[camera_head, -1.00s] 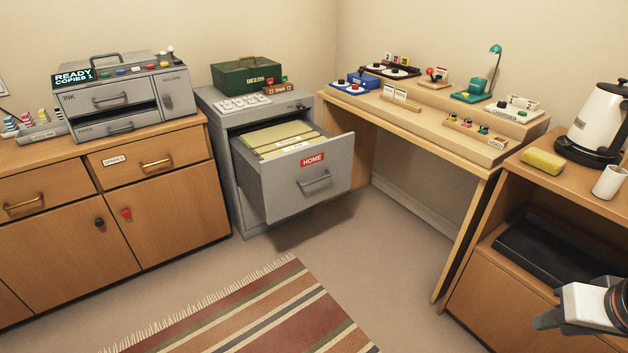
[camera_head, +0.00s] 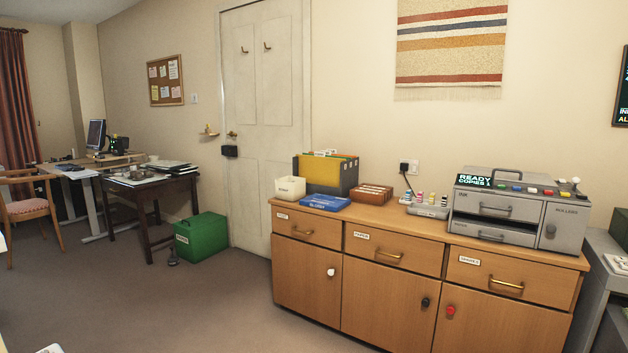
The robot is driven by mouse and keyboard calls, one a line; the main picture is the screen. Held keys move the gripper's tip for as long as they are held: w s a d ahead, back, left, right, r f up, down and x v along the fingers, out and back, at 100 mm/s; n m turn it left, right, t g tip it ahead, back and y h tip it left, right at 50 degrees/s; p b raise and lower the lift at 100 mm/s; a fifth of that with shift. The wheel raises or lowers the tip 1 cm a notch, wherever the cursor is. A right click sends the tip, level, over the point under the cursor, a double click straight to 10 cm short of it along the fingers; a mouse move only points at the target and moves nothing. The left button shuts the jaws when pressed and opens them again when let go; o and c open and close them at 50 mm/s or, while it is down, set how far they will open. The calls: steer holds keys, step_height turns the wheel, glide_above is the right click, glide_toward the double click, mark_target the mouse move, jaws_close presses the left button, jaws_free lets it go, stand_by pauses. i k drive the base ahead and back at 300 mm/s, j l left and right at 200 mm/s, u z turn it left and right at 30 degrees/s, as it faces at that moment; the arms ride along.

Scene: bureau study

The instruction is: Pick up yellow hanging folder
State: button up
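A yellow hanging folder (camera_head: 322,170) stands upright in a dark grey file box (camera_head: 347,183) on the wooden sideboard. It is at the front of the box, with other folders and small tabs showing behind it. Its lower part is hidden by the box wall. My gripper is not clearly in view; only a small pale piece shows at the bottom left edge, and I cannot tell what it is.
The sideboard (camera_head: 418,232) also holds a white bin (camera_head: 290,187), a blue case (camera_head: 326,202), a brown card box (camera_head: 371,194) and a grey copier (camera_head: 520,213). A green crate (camera_head: 201,237) stands by the door (camera_head: 265,120). The floor in front is clear.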

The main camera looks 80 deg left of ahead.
mark_target(318, 169)
steer(key=u, duration=2.65)
steer(key=z, duration=1.85)
steer(key=u, duration=1.85)
steer(key=i, duration=0.3)
